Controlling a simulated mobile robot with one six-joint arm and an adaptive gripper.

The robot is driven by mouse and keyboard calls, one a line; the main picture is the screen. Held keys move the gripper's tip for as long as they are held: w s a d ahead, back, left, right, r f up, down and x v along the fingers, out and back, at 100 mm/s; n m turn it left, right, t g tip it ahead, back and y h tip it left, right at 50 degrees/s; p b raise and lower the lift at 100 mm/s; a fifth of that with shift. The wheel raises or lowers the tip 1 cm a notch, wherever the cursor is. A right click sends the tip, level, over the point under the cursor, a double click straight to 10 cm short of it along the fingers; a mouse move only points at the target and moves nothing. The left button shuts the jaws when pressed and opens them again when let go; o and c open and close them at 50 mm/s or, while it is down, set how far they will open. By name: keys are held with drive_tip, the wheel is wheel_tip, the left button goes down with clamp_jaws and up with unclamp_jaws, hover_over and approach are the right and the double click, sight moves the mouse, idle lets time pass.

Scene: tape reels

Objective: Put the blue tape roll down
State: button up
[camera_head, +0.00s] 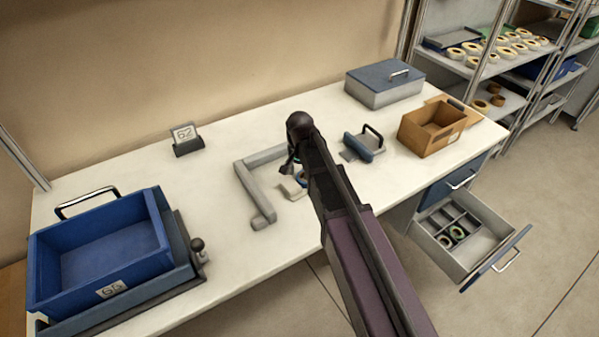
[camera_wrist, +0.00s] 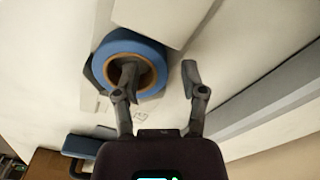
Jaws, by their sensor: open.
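The blue tape roll (camera_wrist: 153,52), with a brown core, shows in the wrist view beside a pale block-like edge. It seems to lie flat on the white tabletop (camera_wrist: 250,55) or a low support; I cannot tell which. My gripper (camera_wrist: 160,72) is open at the roll. One finger is over or in the roll's hole and the other is outside its rim, with a gap between that finger and the rim. In the head view my gripper (camera_head: 291,165) is over the middle of the bench, and my arm hides most of the roll.
A grey angled fence (camera_head: 250,185) lies left of my gripper. A blue bin (camera_head: 65,270) stands at left, a number stand (camera_head: 187,147) behind. A drawer (camera_head: 470,265) hangs open.

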sight(300, 174)
drive_tip(key=shift+r, duration=0.2)
wheel_tip(300, 174, up, 12)
drive_tip(key=p, duration=1.2)
drive_tip(key=shift+r+p, duration=0.15)
drive_tip(key=shift+p, duration=0.15)
idle(0.5)
drive_tip(key=s+d+n, duration=0.2)
drive_tip(key=s+d, duration=0.5)
drive_tip(key=d, duration=0.3)
drive_tip(key=s+d+n, duration=0.2)
drive_tip(key=s+d, duration=0.5)
drive_tip(key=d, duration=0.4)
drive_tip(key=shift+s+d, duration=0.3)
drive_tip(key=shift+s, duration=0.05)
